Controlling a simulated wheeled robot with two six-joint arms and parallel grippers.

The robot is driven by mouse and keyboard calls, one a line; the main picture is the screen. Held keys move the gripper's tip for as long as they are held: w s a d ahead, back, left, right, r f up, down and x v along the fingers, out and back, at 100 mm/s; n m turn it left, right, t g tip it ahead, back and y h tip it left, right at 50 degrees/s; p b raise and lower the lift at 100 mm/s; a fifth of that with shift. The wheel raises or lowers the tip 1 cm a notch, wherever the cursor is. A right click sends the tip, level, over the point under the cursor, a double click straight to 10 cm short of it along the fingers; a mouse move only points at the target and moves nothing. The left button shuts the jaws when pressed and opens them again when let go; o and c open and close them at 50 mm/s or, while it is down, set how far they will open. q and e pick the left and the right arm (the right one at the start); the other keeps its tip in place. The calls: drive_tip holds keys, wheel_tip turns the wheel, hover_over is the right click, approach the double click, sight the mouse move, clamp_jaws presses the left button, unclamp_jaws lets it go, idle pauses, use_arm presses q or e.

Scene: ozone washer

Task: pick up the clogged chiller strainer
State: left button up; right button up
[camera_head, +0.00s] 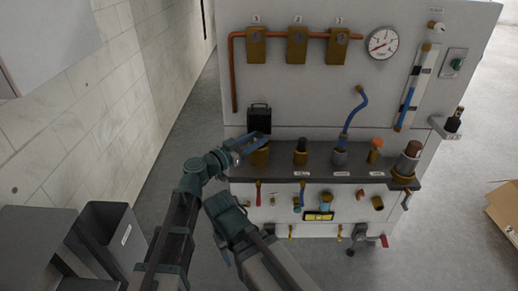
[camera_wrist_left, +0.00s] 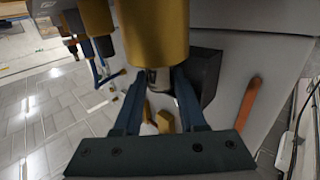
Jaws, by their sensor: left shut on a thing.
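My left gripper (camera_head: 246,146) reaches in from the left to the left end of the dark shelf on the washer panel. There it meets a brass cylinder (camera_head: 260,157). In the left wrist view, its two dark blue fingers (camera_wrist_left: 158,95) are shut on a short grey neck (camera_wrist_left: 157,78) at the end of the large brass cylinder (camera_wrist_left: 155,30). This held part appears to be the strainer, but I cannot tell whether it is clogged. The fingers hide part of it.
A dark box (camera_head: 259,120) is fixed to the panel just behind the gripper. Several fittings stand along the dark shelf (camera_head: 325,176) to the right, including one with a blue hose (camera_head: 346,120). A copper pipe (camera_head: 234,80) and gauge (camera_head: 383,43) are above. A grey bin (camera_head: 112,238) stands lower left.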

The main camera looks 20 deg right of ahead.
use_arm(q)
clamp_jaws()
drive_tip(key=shift+r, duration=0.15)
wheel_tip(320, 180, up, 18)
drive_tip(key=p, duration=1.8)
